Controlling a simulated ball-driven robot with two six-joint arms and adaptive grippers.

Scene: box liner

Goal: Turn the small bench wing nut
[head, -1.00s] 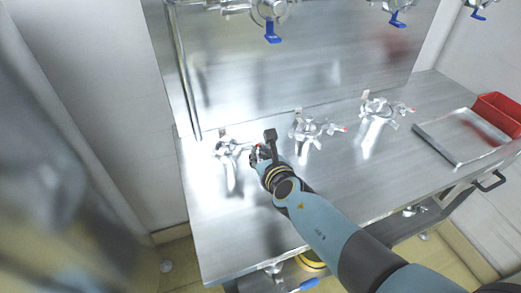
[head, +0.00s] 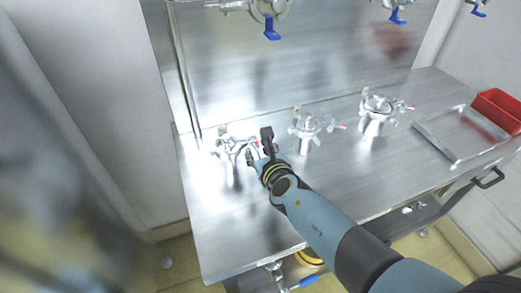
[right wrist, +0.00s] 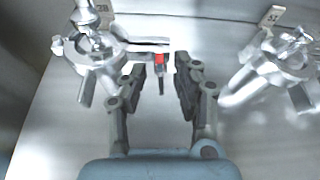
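Three metal clamps stand on the steel bench. The left clamp (head: 232,147) is beside my right gripper (head: 258,147); it also shows at the left of the right wrist view (right wrist: 92,52). Its wing nut has an arm with a red and black tip (right wrist: 159,59) pointing toward my fingers. In the right wrist view the right gripper (right wrist: 158,82) is open, with a finger on each side of this tip and a visible gap to each. The middle clamp (head: 306,127) is to the right of the gripper, and the right clamp (head: 378,108) is farther off. My left gripper is not seen.
The steel bench (head: 225,235) is clear in front of the clamps. A shallow metal tray (head: 450,150) and a red bin (head: 498,108) are at its right end. A steel back panel with blue-handled valves (head: 271,28) rises behind.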

